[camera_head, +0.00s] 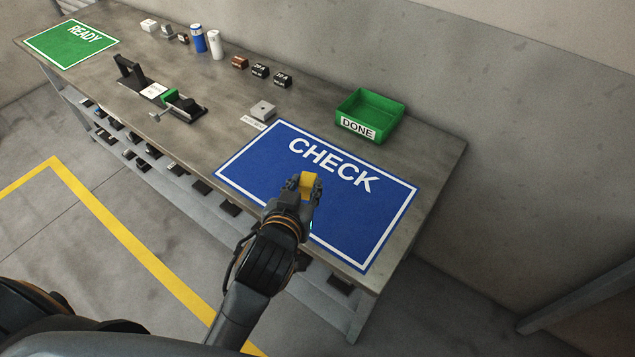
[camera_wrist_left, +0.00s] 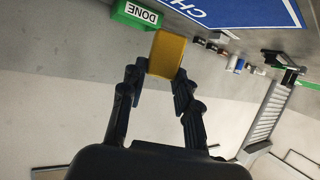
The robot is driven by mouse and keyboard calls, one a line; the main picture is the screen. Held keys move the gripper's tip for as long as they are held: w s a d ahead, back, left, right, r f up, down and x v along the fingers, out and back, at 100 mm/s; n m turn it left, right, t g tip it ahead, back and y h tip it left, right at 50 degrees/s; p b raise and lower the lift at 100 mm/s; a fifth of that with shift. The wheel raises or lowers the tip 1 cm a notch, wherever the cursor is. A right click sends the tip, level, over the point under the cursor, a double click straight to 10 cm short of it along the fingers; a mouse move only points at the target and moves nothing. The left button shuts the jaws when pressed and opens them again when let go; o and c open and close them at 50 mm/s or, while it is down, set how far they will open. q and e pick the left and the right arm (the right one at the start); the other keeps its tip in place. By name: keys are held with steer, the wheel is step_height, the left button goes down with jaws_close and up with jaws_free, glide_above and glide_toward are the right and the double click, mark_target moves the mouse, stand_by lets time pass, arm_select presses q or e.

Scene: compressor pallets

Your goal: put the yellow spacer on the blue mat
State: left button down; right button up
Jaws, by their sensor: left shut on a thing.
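The yellow spacer (camera_head: 307,181) is between the fingers of my left gripper (camera_head: 304,187), which is shut on it. In the head view both show over the blue mat (camera_head: 350,228), which is marked CHECK, near its front left part. The left wrist view shows the spacer (camera_wrist_left: 167,53) as a yellow block at the fingertips of the left gripper (camera_wrist_left: 160,75). In that view the blue mat (camera_wrist_left: 250,10) is cut by the top edge. I cannot tell whether the spacer touches the mat. My right gripper is in neither view.
A green DONE bin (camera_head: 368,114) stands behind the mat. A small grey block (camera_head: 262,109) sits off the mat's back left corner. A black fixture (camera_head: 160,90), two bottles and a green READY mat (camera_head: 72,44) are farther left. The rest of the blue mat looks clear.

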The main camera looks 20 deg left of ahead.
arm_select(q)
steer(key=w+a+f, duration=0.1)
steer(key=w+f, duration=0.1)
steer(key=w, duration=0.2)
steer(key=w+f+p, duration=0.1)
steer(key=w+f, duration=0.2)
steer(key=w, duration=0.1)
steer(key=w+a+f, duration=0.1)
steer(key=w+f, duration=0.2)
steer(key=w, duration=0.1)
steer(key=shift+w+a+f, duration=0.2)
steer(key=shift+a+f, duration=0.05)
steer(key=shift+a, duration=0.05)
steer(key=shift+w+a+f, duration=0.1)
steer(key=shift+w+f, duration=0.3)
steer(key=shift+f, duration=0.05)
step_height(320, 180, down, 3)
steer(key=shift+w+f+p, duration=0.1)
steer(key=shift+p, duration=0.35)
steer(key=shift+f, duration=0.1)
steer(key=shift+f, duration=0.25)
steer(key=c, duration=1)
jaws_free()
steer(key=shift+r, duration=0.1)
